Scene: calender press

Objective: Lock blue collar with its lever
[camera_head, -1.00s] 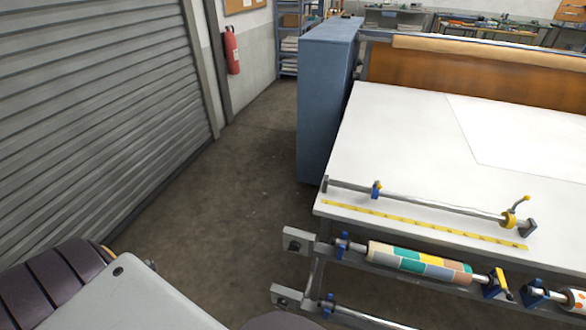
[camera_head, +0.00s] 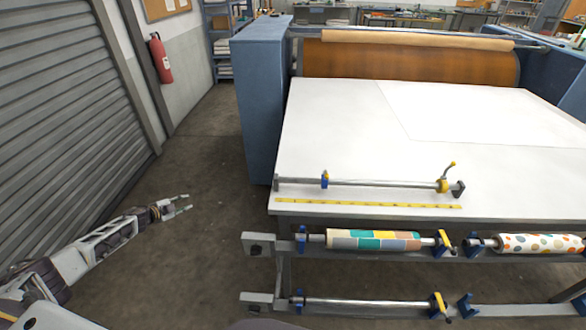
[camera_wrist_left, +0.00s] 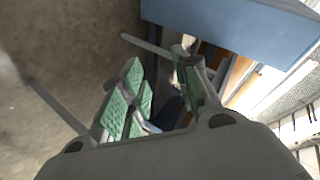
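The blue collar (camera_head: 325,179) sits around a metal rod (camera_head: 385,183) near the left end of the rod, at the front of the white table. A small yellowish part shows on it, but its lever is too small to make out. My left gripper (camera_head: 184,204) is out over the floor, left of the table and well apart from the collar. Its green-padded fingers (camera_wrist_left: 160,70) stand apart and empty in the left wrist view. A yellow collar (camera_head: 443,186) with a raised lever (camera_head: 449,170) is near the rod's right end. My right gripper is out of view.
A yellow measuring strip (camera_head: 370,204) lies in front of the rod. Patterned rollers (camera_head: 374,240) and a bare lower bar (camera_head: 365,303) hang on the front frame. A blue cabinet (camera_head: 261,100) stands behind left. The floor beside the shutter is clear.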

